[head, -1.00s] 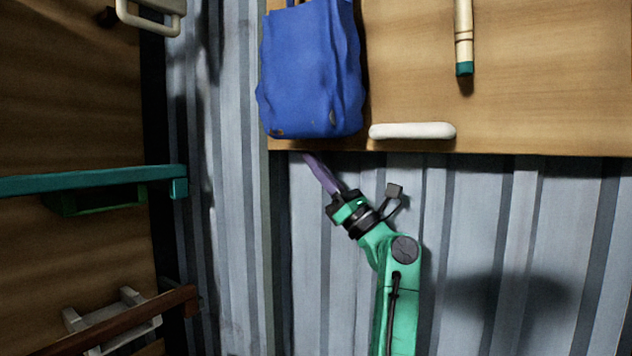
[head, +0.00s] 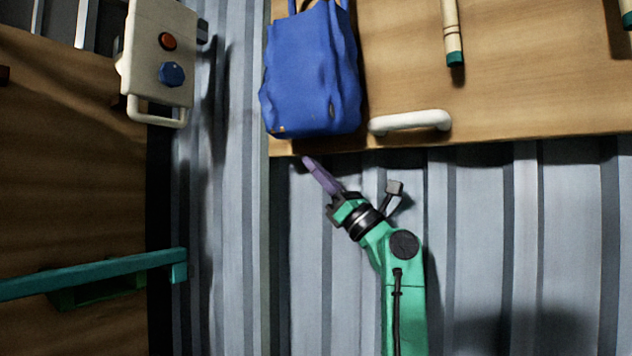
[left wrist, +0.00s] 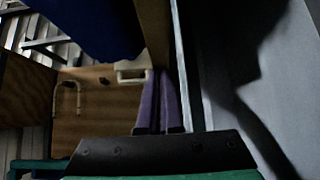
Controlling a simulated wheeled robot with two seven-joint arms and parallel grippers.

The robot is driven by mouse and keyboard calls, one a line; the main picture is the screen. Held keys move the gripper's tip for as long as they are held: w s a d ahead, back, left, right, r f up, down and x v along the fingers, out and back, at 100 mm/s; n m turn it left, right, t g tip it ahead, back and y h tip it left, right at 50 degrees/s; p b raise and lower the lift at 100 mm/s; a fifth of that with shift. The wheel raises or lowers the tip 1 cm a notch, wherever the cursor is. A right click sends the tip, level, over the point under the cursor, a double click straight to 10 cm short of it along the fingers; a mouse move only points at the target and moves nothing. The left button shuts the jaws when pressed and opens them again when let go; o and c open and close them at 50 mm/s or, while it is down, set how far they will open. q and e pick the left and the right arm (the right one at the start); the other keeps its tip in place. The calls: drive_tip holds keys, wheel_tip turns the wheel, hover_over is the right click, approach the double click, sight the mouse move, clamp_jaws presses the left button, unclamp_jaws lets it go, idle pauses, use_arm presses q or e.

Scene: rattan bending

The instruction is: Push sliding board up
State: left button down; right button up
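A wooden board (head: 540,90) fills the upper right of the head view, with its lower edge above my left gripper; I cannot tell for certain that it is the sliding board. A white handle (head: 410,122) is on it near this edge. My left gripper (head: 309,162) has purple fingers, close together and empty, with their tips beside the board's lower edge near its left corner. I cannot tell whether they touch it. In the left wrist view the fingers (left wrist: 160,100) lie side by side near a wooden edge. My right gripper is out of view.
A blue bag (head: 312,75) and a bamboo-like rod (head: 452,30) are at the board. On the left are a pale control box (head: 158,55) with red and blue knobs, a wooden panel (head: 70,160) and a teal bar (head: 95,273). Grey corrugated metal (head: 500,250) lies behind.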

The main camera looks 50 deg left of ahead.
sight(366, 150)
use_arm(q)
wheel_tip(366, 150, up, 17)
drive_tip(key=p, duration=1)
drive_tip(key=shift+d+f, duration=0.2)
drive_tip(key=f+b, duration=0.1)
drive_tip(key=d+f+b, duration=0.2)
drive_tip(key=f, duration=0.1)
drive_tip(key=shift+w+f, duration=0.1)
drive_tip(key=shift+w, duration=0.3)
drive_tip(key=b+v, duration=0.5)
drive_tip(key=v, duration=0.5)
drive_tip(key=shift+w+d, duration=0.25)
drive_tip(key=shift+d, duration=0.15)
drive_tip(key=shift+s, duration=0.1)
